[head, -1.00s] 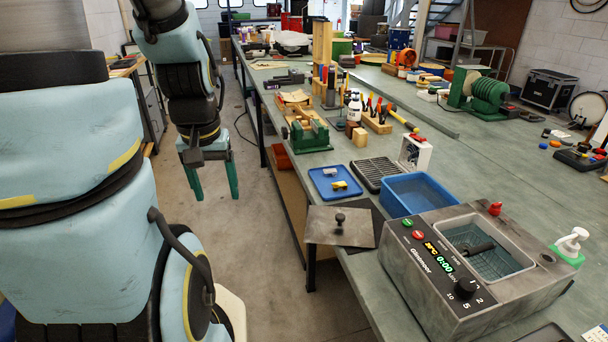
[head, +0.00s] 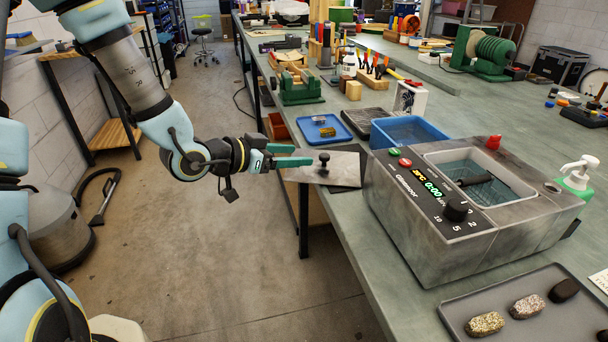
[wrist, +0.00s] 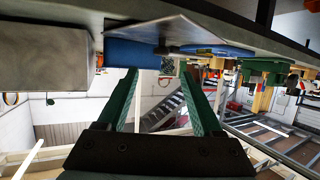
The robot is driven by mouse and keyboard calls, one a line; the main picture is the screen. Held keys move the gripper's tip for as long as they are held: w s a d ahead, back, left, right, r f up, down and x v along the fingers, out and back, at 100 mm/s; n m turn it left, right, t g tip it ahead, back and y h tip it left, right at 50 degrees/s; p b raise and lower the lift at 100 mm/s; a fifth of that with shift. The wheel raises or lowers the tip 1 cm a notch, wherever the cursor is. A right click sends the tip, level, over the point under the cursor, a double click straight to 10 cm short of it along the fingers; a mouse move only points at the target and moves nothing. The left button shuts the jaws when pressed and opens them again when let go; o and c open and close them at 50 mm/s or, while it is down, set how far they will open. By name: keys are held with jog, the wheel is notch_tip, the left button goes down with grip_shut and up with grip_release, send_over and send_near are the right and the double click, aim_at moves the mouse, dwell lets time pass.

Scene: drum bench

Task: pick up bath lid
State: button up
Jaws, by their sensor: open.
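The bath lid (head: 345,168) is a flat grey plate with a dark upright knob (head: 324,163). In the head view it lies at the bench's left edge, partly overhanging, beside the grey bath (head: 470,210). My gripper (head: 311,156) is open and empty, with its green fingers pointing right. In the head view its tips are just left of the knob; I cannot tell whether they touch it. In the wrist view the two green fingers (wrist: 157,72) stand apart with nothing between them, and part of the lid seems to show beyond them.
A grey tray (head: 530,318) with several soap-like bars is at the front right. Open floor (head: 250,265) lies left of the bench.

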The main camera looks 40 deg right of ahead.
aim_at(321, 157)
jog(key=p+x, duration=0.1)
jog(key=x, duration=0.4)
jog(key=shift+w, duration=0.1)
jog(key=shift+f+p+x, duration=0.15)
jog(key=shift+p+x, duration=0.3)
jog(key=shift+x, duration=0.9)
jog(key=shift+f+p+x, duration=0.15)
jog(key=shift+p+x, duration=0.3)
jog(key=shift+x, duration=0.85)
jog(key=shift+a, duration=0.1)
grip_shut()
